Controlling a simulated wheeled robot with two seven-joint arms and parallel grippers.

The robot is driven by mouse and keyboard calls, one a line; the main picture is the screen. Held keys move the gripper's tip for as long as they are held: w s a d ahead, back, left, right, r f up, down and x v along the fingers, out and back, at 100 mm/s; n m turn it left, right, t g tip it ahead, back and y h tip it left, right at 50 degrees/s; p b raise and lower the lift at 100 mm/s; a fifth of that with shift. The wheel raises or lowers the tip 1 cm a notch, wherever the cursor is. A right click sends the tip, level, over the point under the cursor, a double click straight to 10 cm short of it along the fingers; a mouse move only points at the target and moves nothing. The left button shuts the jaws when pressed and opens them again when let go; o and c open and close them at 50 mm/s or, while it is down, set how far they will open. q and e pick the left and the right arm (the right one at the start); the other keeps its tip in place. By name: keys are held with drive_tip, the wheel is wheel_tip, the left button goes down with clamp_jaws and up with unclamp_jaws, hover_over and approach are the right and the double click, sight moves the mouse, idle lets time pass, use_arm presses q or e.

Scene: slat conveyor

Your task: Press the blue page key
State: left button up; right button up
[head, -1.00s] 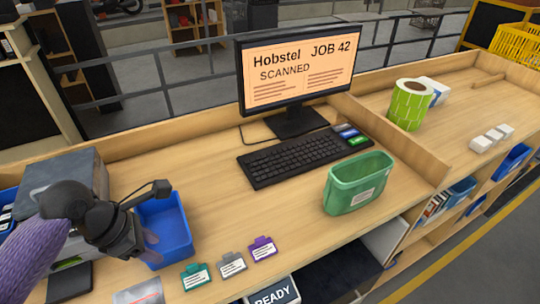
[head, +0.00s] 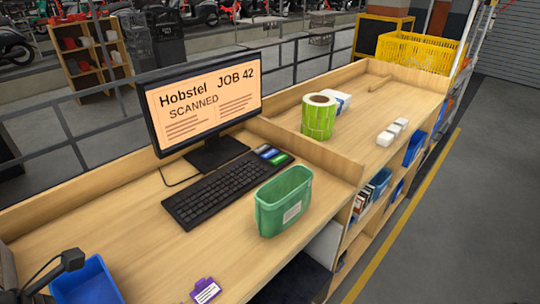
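The blue page key (head: 270,154) is the middle one of a short row of keys at the right end of the black keyboard (head: 215,190). A grey key (head: 263,148) lies behind it and a green key (head: 280,160) in front of it. Nothing touches or covers the blue key. The monitor (head: 205,100) behind the keyboard reads "Hobstel JOB 42 SCANNED". My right gripper is not in view.
A green bin (head: 284,205) stands just in front of the keys.

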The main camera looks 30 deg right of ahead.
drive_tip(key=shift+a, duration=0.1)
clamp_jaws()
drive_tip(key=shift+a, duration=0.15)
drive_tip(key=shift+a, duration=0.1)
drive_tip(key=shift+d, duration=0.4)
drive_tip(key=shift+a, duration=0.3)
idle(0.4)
